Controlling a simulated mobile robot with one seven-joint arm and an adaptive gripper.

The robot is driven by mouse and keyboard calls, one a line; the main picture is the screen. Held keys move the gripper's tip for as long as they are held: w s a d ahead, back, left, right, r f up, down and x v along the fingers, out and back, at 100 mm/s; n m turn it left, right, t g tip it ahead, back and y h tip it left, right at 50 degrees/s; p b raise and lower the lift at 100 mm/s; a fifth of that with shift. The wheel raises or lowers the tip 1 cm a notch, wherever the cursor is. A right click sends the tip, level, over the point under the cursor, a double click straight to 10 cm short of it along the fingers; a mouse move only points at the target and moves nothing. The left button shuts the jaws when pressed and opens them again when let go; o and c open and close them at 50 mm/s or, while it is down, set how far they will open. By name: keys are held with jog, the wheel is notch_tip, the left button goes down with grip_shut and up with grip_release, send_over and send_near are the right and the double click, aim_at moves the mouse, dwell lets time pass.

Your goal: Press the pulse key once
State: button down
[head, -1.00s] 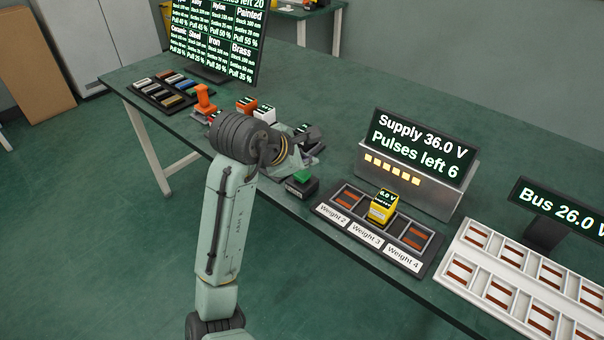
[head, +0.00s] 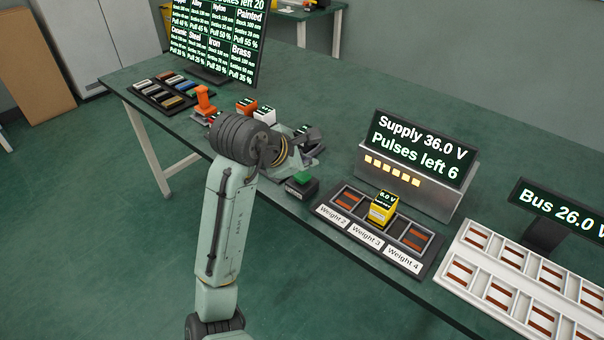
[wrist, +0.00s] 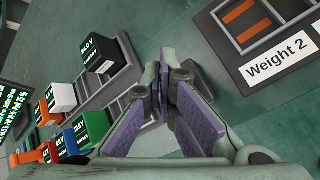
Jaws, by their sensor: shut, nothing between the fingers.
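The pulse key appears to be the green-topped dark box (head: 301,184) near the table's front edge, left of the weight tray in the head view. Its green top shows clear of my gripper there. My gripper (wrist: 158,75) is shut and empty, with its purple-lined fingers together in the wrist view. In the wrist view the fingers hide most of what lies beneath; a dark edge beside the tips may be the key's base. The supply display (head: 418,145) reads 36.0 V, pulses left 6.
A weight tray (head: 335,219) with a yellow 6.0 V block (head: 383,208) lies right of the key. A white slotted tray (head: 480,268) is farther right. Coloured blocks (wrist: 62,95) and a dark rack stand left of the fingers.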

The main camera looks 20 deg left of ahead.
aim_at(304, 176)
jog(key=shift+f, duration=0.1)
jog(key=shift+f, duration=0.35)
jog(key=shift+f, duration=0.45)
dwell(0.9)
jog(key=shift+r+p, duration=0.1)
jog(key=shift+p, duration=0.2)
jog(key=shift+r+p, duration=0.85)
jog(key=shift+p, duration=0.3)
notch_tip(304, 176, up, 3)
jog(key=p, duration=0.3)
jog(key=shift+f, duration=0.1)
jog(key=shift+r+p, duration=0.8)
jog(key=shift+r, duration=0.25)
